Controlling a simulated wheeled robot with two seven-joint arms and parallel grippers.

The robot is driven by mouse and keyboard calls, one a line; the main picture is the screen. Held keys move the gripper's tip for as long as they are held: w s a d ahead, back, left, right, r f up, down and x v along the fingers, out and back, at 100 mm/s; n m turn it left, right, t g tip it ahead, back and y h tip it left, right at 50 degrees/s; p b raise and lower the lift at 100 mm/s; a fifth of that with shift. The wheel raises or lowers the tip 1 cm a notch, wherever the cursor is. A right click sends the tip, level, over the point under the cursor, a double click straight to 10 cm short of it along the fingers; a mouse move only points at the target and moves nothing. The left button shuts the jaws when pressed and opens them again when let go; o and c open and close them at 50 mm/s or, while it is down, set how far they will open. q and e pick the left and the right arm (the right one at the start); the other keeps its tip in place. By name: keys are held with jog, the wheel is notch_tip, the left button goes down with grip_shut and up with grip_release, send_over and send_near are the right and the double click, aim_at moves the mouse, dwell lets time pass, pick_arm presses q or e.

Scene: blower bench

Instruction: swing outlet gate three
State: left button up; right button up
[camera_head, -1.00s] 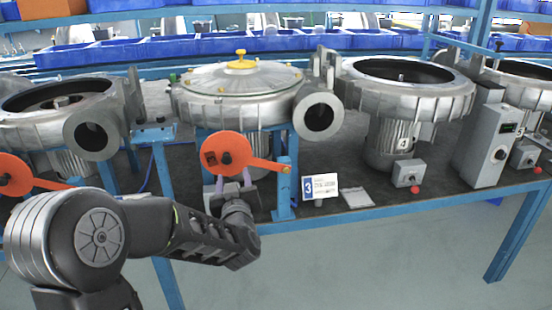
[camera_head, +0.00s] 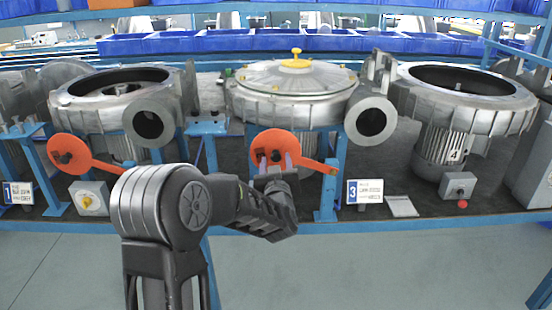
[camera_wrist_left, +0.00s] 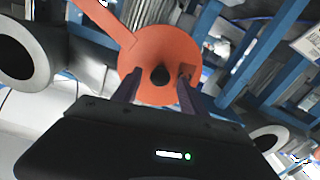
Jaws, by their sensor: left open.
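The orange outlet gate three (camera_head: 273,146) is a round plate with an arm reaching right to a blue post (camera_head: 329,187). It stands in front of the blower with the yellow-knobbed lid (camera_head: 295,78), beside a card marked 3 (camera_head: 365,191). My left gripper (camera_head: 275,167) is at the plate's lower front. In the left wrist view the orange disc (camera_wrist_left: 148,62) lies just beyond my left gripper (camera_wrist_left: 160,84), whose two fingers stand apart either side of the dark knob (camera_wrist_left: 160,75). Contact with the disc cannot be told. My right gripper is not in view.
The grey outlet pipe (camera_head: 371,120) is right of the gate. Another orange gate (camera_head: 71,153) with a card marked 1 (camera_head: 19,194) stands at left. An open blower (camera_head: 462,98) and a grey switch box (camera_head: 459,185) are at right.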

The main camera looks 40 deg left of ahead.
pick_arm(q)
jog(key=shift+w+a, duration=0.4)
jog(key=shift+w, duration=0.15)
grip_shut()
dwell(1.1)
